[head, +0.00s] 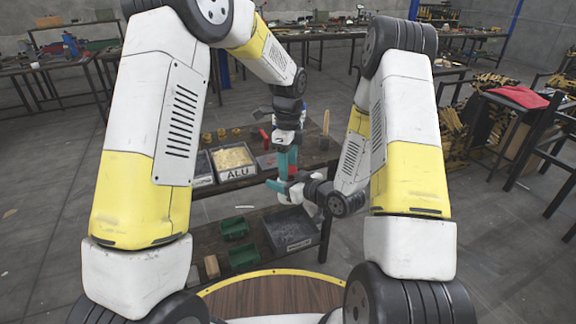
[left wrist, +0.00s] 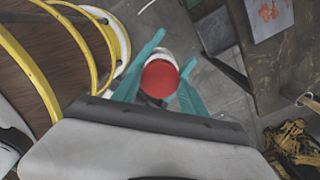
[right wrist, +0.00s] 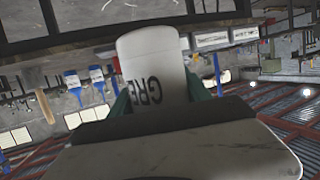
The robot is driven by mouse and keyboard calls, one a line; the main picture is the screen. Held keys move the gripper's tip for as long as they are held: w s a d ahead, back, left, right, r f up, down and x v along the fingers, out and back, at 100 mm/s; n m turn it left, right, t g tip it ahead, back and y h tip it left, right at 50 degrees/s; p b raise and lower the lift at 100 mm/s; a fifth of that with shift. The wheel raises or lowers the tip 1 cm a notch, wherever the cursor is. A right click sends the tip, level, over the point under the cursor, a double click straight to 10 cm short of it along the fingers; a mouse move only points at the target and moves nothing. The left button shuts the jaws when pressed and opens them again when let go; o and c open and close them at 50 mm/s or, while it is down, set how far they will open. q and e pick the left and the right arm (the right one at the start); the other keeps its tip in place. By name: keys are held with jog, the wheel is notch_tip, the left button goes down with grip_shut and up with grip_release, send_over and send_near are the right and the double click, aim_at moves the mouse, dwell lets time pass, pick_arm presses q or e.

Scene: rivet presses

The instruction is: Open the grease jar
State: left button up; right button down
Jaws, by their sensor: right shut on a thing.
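The grease jar is white with a red lid. In the right wrist view, the jar (right wrist: 153,68) shows the letters "GRE" and sits between the teal fingers of my right gripper (right wrist: 160,98), which is shut on its body. In the left wrist view, the red lid (left wrist: 160,79) faces the camera. The teal fingers of my left gripper (left wrist: 160,88) stand open on both sides of the lid. In the head view, my left gripper (head: 286,162) points down above my right gripper (head: 278,187), which points left. The jar is mostly hidden there.
Behind the grippers is a workbench with an ALU bin (head: 236,173), brass parts (head: 222,133) and a wooden-handled tool (head: 326,122). Its lower shelf holds green bins (head: 243,256) and a grey bin (head: 290,230). A red cloth (head: 518,96) lies on a table at right.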

pick_arm(q)
jog(key=shift+c, duration=0.9)
jog(key=n, duration=0.3)
jog(key=o, duration=1.5)
jog(key=shift+o, duration=0.2)
jog(key=shift+r, duration=0.15)
